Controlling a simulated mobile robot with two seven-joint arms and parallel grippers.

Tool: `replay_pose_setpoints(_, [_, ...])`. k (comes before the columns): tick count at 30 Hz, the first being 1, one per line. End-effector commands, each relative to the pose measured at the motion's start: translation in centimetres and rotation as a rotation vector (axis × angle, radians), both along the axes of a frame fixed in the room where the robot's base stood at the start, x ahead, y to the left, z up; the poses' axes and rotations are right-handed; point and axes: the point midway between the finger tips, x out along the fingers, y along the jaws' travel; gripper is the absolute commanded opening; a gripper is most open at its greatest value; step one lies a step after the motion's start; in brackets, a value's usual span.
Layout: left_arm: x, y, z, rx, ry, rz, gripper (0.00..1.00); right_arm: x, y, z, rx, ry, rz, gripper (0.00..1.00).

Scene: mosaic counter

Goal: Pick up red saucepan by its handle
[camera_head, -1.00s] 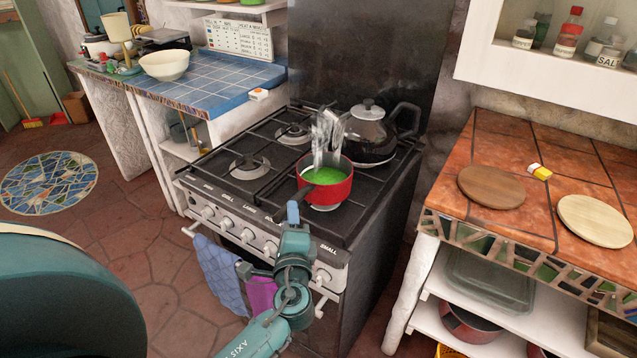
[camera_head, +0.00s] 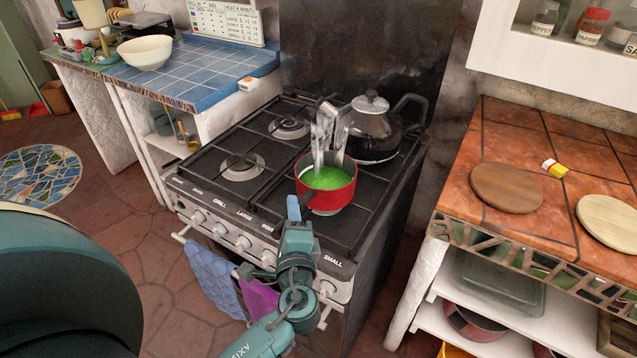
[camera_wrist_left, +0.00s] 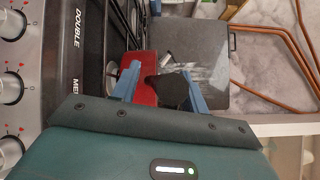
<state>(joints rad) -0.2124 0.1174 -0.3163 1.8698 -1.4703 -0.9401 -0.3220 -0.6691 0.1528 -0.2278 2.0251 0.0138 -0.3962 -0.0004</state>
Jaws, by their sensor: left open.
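The red saucepan (camera_head: 335,198) stands on the front right of the stove top, with green contents and pale steam rising from it. Its dark handle points toward my left gripper (camera_head: 294,208), which is at the stove's front edge. In the left wrist view, the saucepan (camera_wrist_left: 140,92) lies just beyond the left gripper's blue fingers (camera_wrist_left: 160,86). The fingers are open, and the dark handle (camera_wrist_left: 173,91) shows between them; I cannot tell whether they touch it. In the head view the gripper partly hides the handle. My right gripper is not in view.
A black kettle (camera_head: 372,128) stands behind the saucepan on the stove (camera_head: 222,200). Blue and purple cloths (camera_head: 217,278) hang at the stove front. A tiled counter (camera_head: 540,215) with two round boards is on the right. A white bowl (camera_head: 145,53) sits on the blue counter.

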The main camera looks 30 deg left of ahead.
Motion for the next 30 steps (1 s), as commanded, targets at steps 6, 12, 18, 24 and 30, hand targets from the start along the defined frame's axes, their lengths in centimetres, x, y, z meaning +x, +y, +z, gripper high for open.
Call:
replay_pose_setpoints(6, [-0.04,-0.03,-0.01,0.0,0.0,0.0,0.44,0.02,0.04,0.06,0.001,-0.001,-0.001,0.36])
replay_pose_setpoints(12, [-0.03,-0.03,-0.02,-0.001,0.001,-0.001,0.28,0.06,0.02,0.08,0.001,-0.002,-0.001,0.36])
replay_pose_setpoints(18, [-0.02,-0.03,-0.02,-0.001,0.001,-0.001,0.11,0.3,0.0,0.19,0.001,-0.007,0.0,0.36])
replay_pose_setpoints(24, [-0.02,-0.02,-0.02,0.0,0.0,-0.001,0.0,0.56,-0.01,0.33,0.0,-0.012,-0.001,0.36])
replay_pose_setpoints(30, [-0.01,-0.02,-0.02,0.0,0.0,-0.001,0.0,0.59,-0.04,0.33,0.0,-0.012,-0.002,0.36])
